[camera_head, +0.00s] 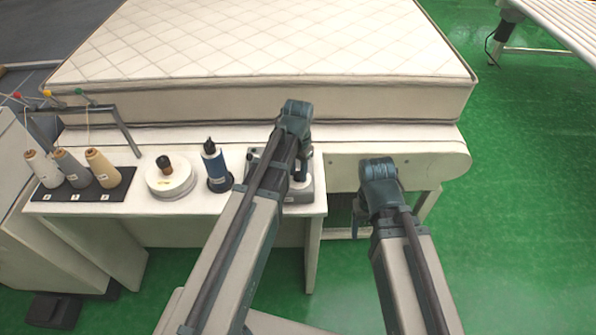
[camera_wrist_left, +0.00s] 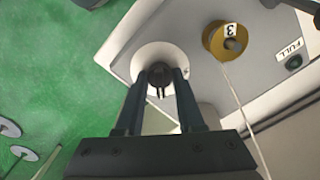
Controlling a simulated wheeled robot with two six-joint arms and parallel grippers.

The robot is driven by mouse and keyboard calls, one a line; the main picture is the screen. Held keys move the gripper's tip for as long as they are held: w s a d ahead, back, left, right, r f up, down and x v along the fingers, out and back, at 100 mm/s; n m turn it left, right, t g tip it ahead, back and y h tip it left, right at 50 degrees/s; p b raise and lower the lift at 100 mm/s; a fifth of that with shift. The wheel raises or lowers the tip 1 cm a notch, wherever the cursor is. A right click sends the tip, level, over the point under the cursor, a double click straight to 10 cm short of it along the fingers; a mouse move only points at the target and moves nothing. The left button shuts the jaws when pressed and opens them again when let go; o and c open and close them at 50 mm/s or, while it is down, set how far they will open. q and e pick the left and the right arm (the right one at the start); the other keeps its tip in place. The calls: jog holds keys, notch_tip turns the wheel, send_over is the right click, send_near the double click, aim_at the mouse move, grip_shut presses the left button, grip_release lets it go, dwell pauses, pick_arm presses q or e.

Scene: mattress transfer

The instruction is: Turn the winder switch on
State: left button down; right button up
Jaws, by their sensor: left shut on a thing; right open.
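The grey winder (camera_head: 305,192) sits at the right end of the white table, partly hidden behind my left arm. It also shows in the left wrist view (camera_wrist_left: 185,28), with a gold bobbin (camera_wrist_left: 216,36) marked 3, a thread running from it, and a small dark round part (camera_wrist_left: 293,62) by a FULL label. My left gripper (camera_wrist_left: 161,76) points down over the winder and is shut on a dark round knob (camera_wrist_left: 161,72) above a pale disc. I cannot tell whether this knob is the switch. My right gripper (camera_head: 359,222) is open and empty, right of the table.
A mattress (camera_head: 270,97) lies behind. Green floor is free at right.

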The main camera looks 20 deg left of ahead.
aim_at(299, 176)
pick_arm(q)
jog(key=shift+m, duration=0.7)
jog(key=c, duration=0.5)
grip_release()
jog(key=shift+r, duration=0.15)
notch_tip(299, 176, up, 14)
jog(key=p, duration=1.4)
jog(key=shift+f, duration=0.2)
jog(key=s+d+f+b, duration=0.3)
jog(key=s, duration=0.1)
jog(key=s+d+f+n+b, duration=0.1)
jog(key=s+d+f+b, duration=0.2)
jog(key=s+d, duration=0.1)
jog(key=s+d+f+n+y+b, duration=0.1)
jog(key=s+d+f+b, duration=0.2)
jog(key=s, duration=0.3)
jog(key=shift+s+d+f, duration=0.15)
jog(key=shift+d, duration=0.1)
